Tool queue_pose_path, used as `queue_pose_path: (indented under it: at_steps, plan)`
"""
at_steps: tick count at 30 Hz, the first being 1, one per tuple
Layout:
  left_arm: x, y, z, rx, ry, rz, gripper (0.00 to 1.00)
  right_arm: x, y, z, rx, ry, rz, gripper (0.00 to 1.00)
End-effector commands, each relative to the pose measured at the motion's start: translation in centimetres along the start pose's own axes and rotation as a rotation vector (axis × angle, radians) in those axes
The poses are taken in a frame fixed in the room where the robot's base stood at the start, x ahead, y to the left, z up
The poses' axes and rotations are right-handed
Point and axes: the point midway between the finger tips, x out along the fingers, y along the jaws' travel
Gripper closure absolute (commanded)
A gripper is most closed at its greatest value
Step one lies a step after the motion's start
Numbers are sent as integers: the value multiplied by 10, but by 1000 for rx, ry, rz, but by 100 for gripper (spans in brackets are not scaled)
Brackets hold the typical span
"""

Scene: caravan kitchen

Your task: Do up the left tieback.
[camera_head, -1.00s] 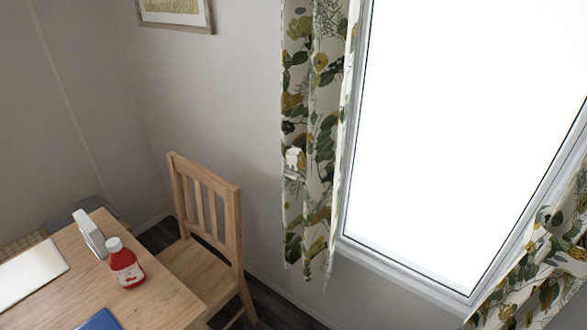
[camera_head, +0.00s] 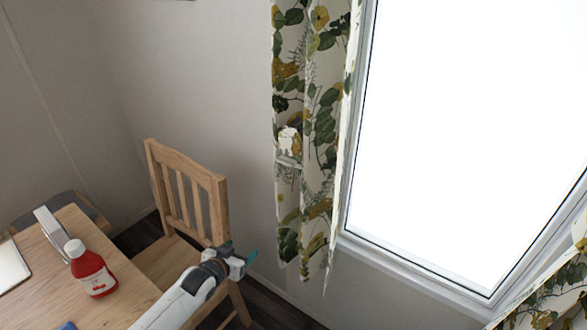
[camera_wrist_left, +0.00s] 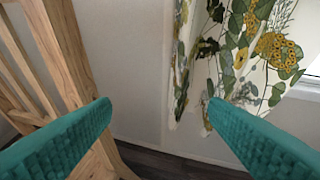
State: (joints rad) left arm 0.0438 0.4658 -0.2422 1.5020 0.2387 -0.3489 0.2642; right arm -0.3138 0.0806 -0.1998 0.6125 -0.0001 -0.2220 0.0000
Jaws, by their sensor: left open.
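The left curtain (camera_head: 318,130), pale with green leaves and yellow flowers, hangs beside the window's left edge. A small white piece (camera_head: 289,141) shows at its left edge, with a narrow band (camera_head: 289,162) just below; I cannot tell whether this band, perhaps the tieback, is fastened. My left gripper (camera_head: 247,260) is below and left of the curtain, near the chair. In the left wrist view its green-padded fingers (camera_wrist_left: 160,108) are wide apart with nothing between them. The curtain's lower part (camera_wrist_left: 235,55) shows beyond the right finger. My right gripper is out of view.
A wooden chair (camera_head: 188,195) stands left of my left gripper; its frame also fills the left of the wrist view (camera_wrist_left: 45,50). The table (camera_head: 118,292) holds a red bottle (camera_head: 92,270). The bright window (camera_head: 460,130) and right curtain (camera_head: 550,300) lie to the right.

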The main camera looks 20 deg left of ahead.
Motion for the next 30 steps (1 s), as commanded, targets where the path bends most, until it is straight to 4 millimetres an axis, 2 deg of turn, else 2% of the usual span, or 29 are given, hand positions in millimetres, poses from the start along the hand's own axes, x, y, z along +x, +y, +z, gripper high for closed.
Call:
queue_pose_path:
  at_steps: [1,3,6,9,12,16,30]
  plan:
    - [-1,-6,51,9,-109,-35,31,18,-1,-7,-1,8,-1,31]
    - [-18,-20,116,11,-227,-91,31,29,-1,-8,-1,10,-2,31]
    - [-49,-43,179,20,-349,-168,31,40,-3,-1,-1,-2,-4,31]
    - [-74,-61,214,30,-420,-223,31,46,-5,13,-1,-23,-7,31]
    - [-88,-70,231,34,-452,-252,31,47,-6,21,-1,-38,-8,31]
    - [-84,-74,240,32,-460,-257,31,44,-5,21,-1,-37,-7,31]
    - [-9,-96,278,33,-459,-256,31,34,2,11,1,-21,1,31]
